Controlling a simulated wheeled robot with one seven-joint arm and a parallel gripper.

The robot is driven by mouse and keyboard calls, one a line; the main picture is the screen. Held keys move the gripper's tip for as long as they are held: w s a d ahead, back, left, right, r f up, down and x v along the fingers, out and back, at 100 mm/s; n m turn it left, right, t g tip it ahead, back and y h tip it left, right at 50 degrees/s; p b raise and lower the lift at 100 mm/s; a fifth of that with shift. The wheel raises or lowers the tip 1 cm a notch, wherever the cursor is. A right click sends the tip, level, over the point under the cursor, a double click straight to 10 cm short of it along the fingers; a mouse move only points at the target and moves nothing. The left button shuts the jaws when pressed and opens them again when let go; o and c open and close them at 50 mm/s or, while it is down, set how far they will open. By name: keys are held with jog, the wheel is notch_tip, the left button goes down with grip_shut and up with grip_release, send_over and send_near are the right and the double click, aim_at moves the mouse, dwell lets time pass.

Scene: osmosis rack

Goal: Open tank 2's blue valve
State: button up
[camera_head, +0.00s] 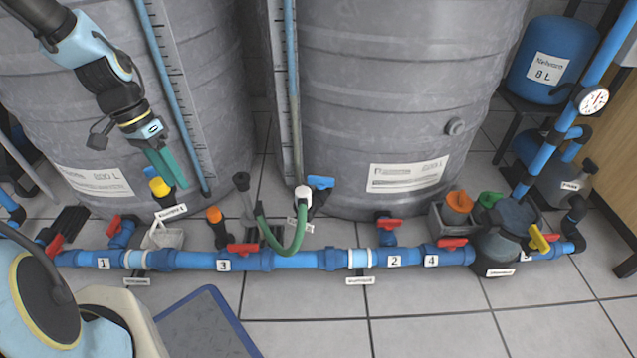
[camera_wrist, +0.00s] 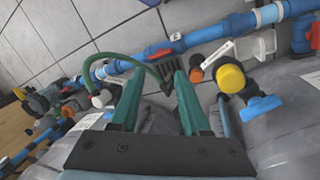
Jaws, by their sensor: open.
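My gripper (camera_head: 173,186) is open and empty, its two teal fingers pointing down in front of the left tank (camera_head: 190,90). It also shows in the wrist view (camera_wrist: 158,80), with only air between the fingers. The right tank (camera_head: 400,90), above the pipe label 2, has a blue valve handle (camera_head: 320,183) at its foot, beside a white cap (camera_head: 303,193). This handle is well to the right of my gripper in the head view. In the wrist view the white cap (camera_wrist: 101,98) is left of the fingers; I cannot make out the handle there.
Another blue handle (camera_head: 150,172) with a yellow cap (camera_head: 160,187) is close to my gripper. A green hose (camera_head: 297,236) arches from the white cap. The blue pipe (camera_head: 300,260) with red valve handles runs along the floor. Tiled floor in front is mostly free.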

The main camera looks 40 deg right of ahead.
jog(key=s+d+f+m+g+h+b, duration=0.2)
jog(key=d+f+m, duration=0.25)
jog(key=d, duration=0.45)
jog(key=s+d+f+m+g+h+b, duration=0.1)
jog(key=s+d+f+m+g+b, duration=0.1)
jog(key=d+f+m, duration=0.5)
jog(key=m+g+h+b, duration=0.3)
jog(key=h, duration=0.1)
send_near(321, 177)
jog(key=shift+s+d+f, duration=0.3)
jog(key=shift+s+f, duration=0.15)
jog(key=shift+f, duration=0.1)
jog(key=shift+s+d+f, duration=0.3)
jog(key=shift+s+f, duration=0.15)
jog(key=shift+f, duration=0.1)
jog(key=b+x, duration=0.2)
jog(key=x, duration=0.4)
jog(key=shift+s+d+b, duration=0.15)
jog(key=shift+b, duration=0.2)
jog(key=shift+s+d+f+g, duration=0.1)
jog(key=shift+s+d+g, duration=0.2)
jog(key=shift+s+d, duration=0.1)
grip_shut()
